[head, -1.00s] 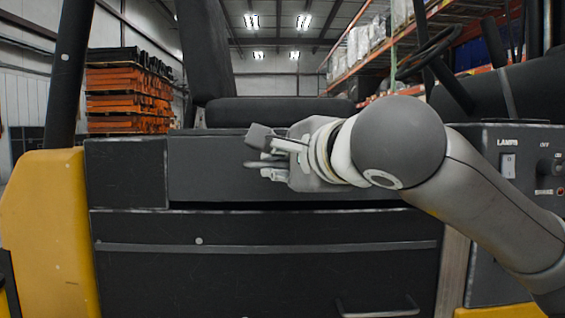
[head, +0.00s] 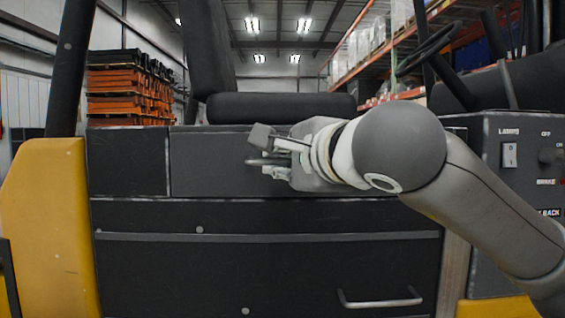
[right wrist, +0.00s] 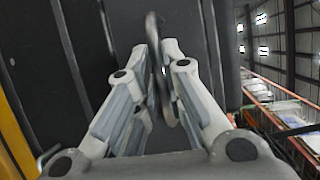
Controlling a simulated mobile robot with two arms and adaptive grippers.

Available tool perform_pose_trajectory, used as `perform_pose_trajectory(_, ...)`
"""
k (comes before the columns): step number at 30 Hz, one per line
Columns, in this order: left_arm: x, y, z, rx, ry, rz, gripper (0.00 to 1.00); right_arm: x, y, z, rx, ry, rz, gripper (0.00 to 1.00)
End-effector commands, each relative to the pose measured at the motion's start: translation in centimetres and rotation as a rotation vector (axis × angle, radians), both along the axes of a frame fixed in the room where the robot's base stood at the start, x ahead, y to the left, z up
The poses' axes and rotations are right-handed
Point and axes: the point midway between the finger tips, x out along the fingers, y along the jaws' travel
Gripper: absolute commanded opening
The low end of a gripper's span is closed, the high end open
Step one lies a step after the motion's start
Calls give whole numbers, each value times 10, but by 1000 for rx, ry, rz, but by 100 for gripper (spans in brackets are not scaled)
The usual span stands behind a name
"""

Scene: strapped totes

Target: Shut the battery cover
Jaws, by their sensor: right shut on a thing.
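The battery cover (head: 225,172) is the dark grey panel below the seat of a yellow and black truck. It looks level, with a thin dark line between its lower edge and the body panel below. My right gripper (head: 262,150) is in front of the cover. In the right wrist view my right gripper (right wrist: 160,62) is shut on a dark curved handle (right wrist: 153,28), which shows between its fingers. My left gripper is not in view.
The black seat (head: 280,107) is behind and above the cover. A lower body panel (head: 220,270) has its own metal handle (head: 380,302). A control panel (head: 515,165) stands at the right, a steering wheel (head: 440,50) above it. A yellow body part (head: 45,230) is at the left.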

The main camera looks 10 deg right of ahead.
Motion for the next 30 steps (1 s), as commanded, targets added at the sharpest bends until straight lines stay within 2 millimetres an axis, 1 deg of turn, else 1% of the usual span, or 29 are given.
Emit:
perform_pose_trajectory(1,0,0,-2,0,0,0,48,1,5,-22,-19,51,7,0)
perform_pose_trajectory(7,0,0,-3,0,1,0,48,1,5,-23,-19,51,7,0)
perform_pose_trajectory(8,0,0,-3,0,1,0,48,1,5,-23,-19,51,7,12)
perform_pose_trajectory(12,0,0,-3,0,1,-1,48,1,5,-22,-19,50,6,30)
perform_pose_trajectory(13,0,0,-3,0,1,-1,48,1,5,-22,-19,50,6,32)
perform_pose_trajectory(20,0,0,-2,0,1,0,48,1,4,-20,-17,48,5,32)
perform_pose_trajectory(23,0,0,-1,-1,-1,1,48,-3,3,-18,-17,47,5,32)
perform_pose_trajectory(26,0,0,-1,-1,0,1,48,-14,0,-15,-17,43,6,32)
perform_pose_trajectory(29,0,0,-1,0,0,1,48,-33,-3,-11,-16,40,6,32)
perform_pose_trajectory(30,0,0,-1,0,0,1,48,-42,-5,-8,-16,38,6,32)
